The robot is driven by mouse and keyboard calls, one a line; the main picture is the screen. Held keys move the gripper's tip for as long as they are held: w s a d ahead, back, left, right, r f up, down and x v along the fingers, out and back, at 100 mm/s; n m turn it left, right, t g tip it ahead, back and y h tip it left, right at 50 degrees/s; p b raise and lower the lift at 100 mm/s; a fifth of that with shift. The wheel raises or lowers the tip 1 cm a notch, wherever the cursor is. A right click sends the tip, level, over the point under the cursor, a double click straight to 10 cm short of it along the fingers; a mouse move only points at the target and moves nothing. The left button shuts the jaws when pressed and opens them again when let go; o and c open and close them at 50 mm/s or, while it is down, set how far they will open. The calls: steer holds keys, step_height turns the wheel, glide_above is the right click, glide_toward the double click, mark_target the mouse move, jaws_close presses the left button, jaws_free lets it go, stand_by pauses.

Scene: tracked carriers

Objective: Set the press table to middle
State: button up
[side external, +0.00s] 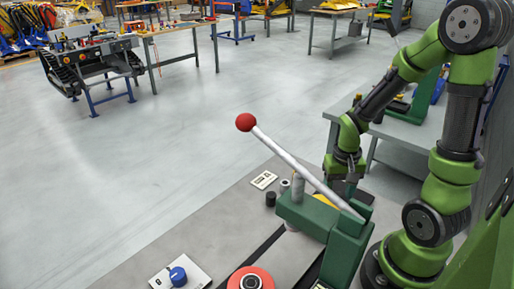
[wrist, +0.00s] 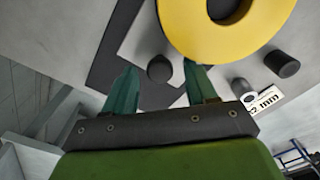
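The green press (side external: 318,217) stands on a grey bench at the lower right of the side view, with a pale lever (side external: 300,165) that ends in a red ball. I cannot tell for sure which part is the press table. A yellow disc with a central opening (wrist: 176,22) fills the top of the wrist view; a bit of yellow (side external: 325,200) shows behind the press in the side view. My gripper (wrist: 161,72) is open, its green fingers apart. A black peg (wrist: 160,68) appears between the fingertips; I cannot tell its depth. In the side view the press partly hides my gripper (side external: 345,180).
Another black peg (wrist: 282,64) and a label plate reading "2 mm" (wrist: 264,101) lie right of the fingers. A red disc (side external: 262,272) and a blue knob (side external: 178,276) on a white plate are at the bench front. Open floor lies to the left.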

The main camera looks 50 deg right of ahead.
step_height(320, 180, up, 17)
stand_by(0.7)
steer(key=w+a+r+n+t+y, duration=0.1)
steer(key=a+n+t, duration=0.4)
steer(key=a, duration=0.8)
step_height(320, 180, up, 2)
steer(key=shift+w+a+r+t+y, duration=0.1)
steer(key=shift+w+a+t+y, duration=0.25)
steer(key=shift+t, duration=0.85)
steer(key=shift+s, duration=0.1)
